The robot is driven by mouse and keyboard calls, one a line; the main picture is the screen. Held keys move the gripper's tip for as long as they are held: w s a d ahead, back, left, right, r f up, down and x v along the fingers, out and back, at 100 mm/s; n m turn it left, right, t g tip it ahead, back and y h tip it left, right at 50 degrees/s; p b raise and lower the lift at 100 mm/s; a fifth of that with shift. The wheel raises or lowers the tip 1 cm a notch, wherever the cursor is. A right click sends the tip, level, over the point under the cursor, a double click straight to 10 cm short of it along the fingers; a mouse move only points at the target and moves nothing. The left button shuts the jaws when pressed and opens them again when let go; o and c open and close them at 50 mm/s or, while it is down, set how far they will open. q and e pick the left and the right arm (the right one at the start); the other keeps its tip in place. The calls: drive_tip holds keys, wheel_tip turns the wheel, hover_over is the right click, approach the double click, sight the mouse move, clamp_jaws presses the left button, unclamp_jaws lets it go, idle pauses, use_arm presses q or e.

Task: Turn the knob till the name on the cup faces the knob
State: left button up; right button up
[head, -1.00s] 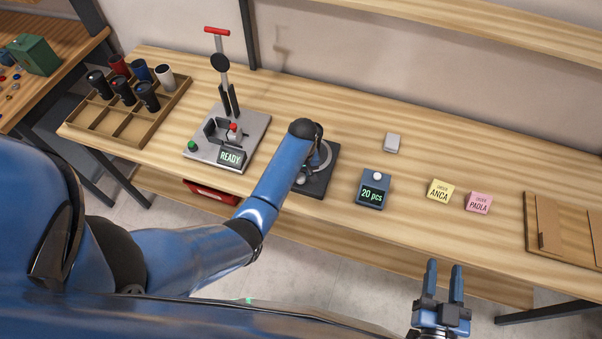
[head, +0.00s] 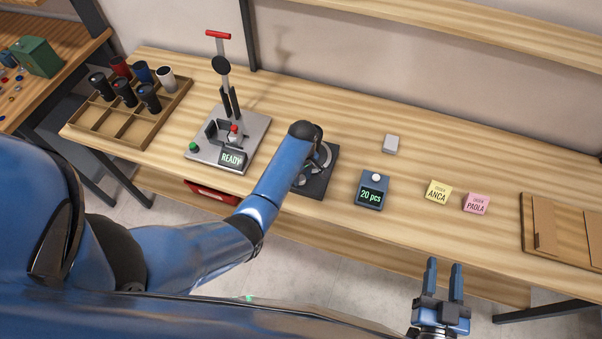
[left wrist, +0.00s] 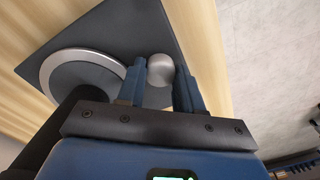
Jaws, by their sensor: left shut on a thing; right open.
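The knob (left wrist: 160,70) is a small silvery ball on a dark base plate (left wrist: 120,22), beside a round turntable (left wrist: 80,82) with a light metal rim. My left gripper (left wrist: 158,76) is shut on the knob, with one blue finger on each side. In the head view my left arm covers most of the turntable device, and its dark base (head: 318,183) shows beside the wrist. I make out no cup on the turntable and no name; black covers part of the turntable in the wrist view. My right gripper (head: 444,283) is open and empty, in front of the table edge.
A press with a red handle (head: 217,34) and a READY display (head: 232,158) stands left of my left gripper. A tray (head: 95,125) holds several cups. A counter reading 20 pcs (head: 371,193), two order notes (head: 438,192) and a wooden board (head: 535,247) lie to the right.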

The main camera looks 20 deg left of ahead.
sight(301, 176)
use_arm(q)
drive_tip(key=n, duration=0.3)
drive_tip(key=shift+r+n+p, duration=0.1)
drive_tip(key=shift+n+p, duration=0.2)
drive_tip(key=shift+p, duration=0.1)
drive_tip(key=shift+n+p, duration=0.3)
drive_tip(key=shift+n, duration=1.2)
drive_tip(key=shift+w, duration=0.1)
drive_tip(key=o, duration=1)
drive_tip(key=shift+o, duration=0.2)
wheel_tip(301, 176, up, 11)
drive_tip(key=b, duration=0.1)
drive_tip(key=shift+w+f, duration=0.1)
drive_tip(key=shift+f, duration=0.15)
